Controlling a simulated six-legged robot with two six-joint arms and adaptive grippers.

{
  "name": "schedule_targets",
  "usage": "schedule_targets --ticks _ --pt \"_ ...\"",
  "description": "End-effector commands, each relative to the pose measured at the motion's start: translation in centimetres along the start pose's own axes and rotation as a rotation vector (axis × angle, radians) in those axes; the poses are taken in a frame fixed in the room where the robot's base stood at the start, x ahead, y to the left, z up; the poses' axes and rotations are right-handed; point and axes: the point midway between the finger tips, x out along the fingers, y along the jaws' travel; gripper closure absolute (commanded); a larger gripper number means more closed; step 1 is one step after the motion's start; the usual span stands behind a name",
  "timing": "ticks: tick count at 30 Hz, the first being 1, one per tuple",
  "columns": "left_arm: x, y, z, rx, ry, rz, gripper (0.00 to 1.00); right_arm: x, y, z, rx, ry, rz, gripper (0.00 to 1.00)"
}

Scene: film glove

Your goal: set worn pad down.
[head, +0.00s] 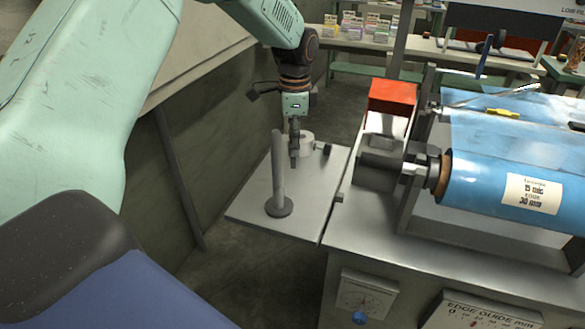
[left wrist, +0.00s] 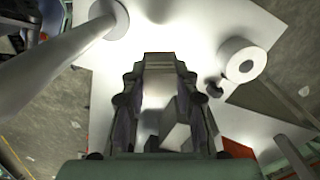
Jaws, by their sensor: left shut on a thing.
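My left gripper (head: 295,145) points down over a flat metal side plate (head: 248,214), between an upright post and a white ring. In the left wrist view its fingers (left wrist: 165,88) are closed around a small pale grey piece (left wrist: 156,96), which I take to be the worn pad. The fingers hide much of this piece. A grey block shape (left wrist: 177,132) shows between the finger links in that view. In the head view the held piece is too small and dark to make out, and I cannot tell whether it touches the plate. My right gripper is not in view.
The grey post (head: 279,165) stands on a round base close to the gripper. The white ring (head: 306,141) and a dark knob (head: 323,148) are just behind. A machine with a red block (head: 392,95) and blue film roll (head: 510,185) stands right. The plate's front left is clear.

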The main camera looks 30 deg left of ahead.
Motion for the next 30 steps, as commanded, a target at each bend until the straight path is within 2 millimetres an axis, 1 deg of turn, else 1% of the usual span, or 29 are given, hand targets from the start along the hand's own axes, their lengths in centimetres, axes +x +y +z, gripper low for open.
schedule_targets --ticks 1,3,8,14,16,22,27,28,30 --pt "1.4 0.1 0.1 -0.001 -0.001 0.002 1.0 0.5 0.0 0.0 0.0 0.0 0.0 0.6" --pt "2.4 0.1 0.1 -0.002 -0.001 0.002 1.0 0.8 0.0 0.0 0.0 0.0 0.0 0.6" --pt "3.7 0.1 0.2 -0.003 0.001 0.0 1.0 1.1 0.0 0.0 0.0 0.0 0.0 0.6" --pt "6.5 0.3 0.5 -0.003 0.0 0.001 1.0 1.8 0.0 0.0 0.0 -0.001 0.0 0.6" --pt "6.7 0.2 0.5 -0.004 0.001 0.0 1.0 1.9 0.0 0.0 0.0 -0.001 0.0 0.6" --pt "6.6 0.2 0.4 -0.004 0.001 -0.001 1.0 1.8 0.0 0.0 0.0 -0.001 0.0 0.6" --pt "7.0 0.2 0.4 -0.004 0.001 -0.001 1.0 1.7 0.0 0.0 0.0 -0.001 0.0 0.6" --pt "7.0 0.2 0.4 -0.003 0.001 -0.001 0.7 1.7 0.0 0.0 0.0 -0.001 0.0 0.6" --pt "7.0 0.2 0.4 -0.004 0.001 -0.001 0.64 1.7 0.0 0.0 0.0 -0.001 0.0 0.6"
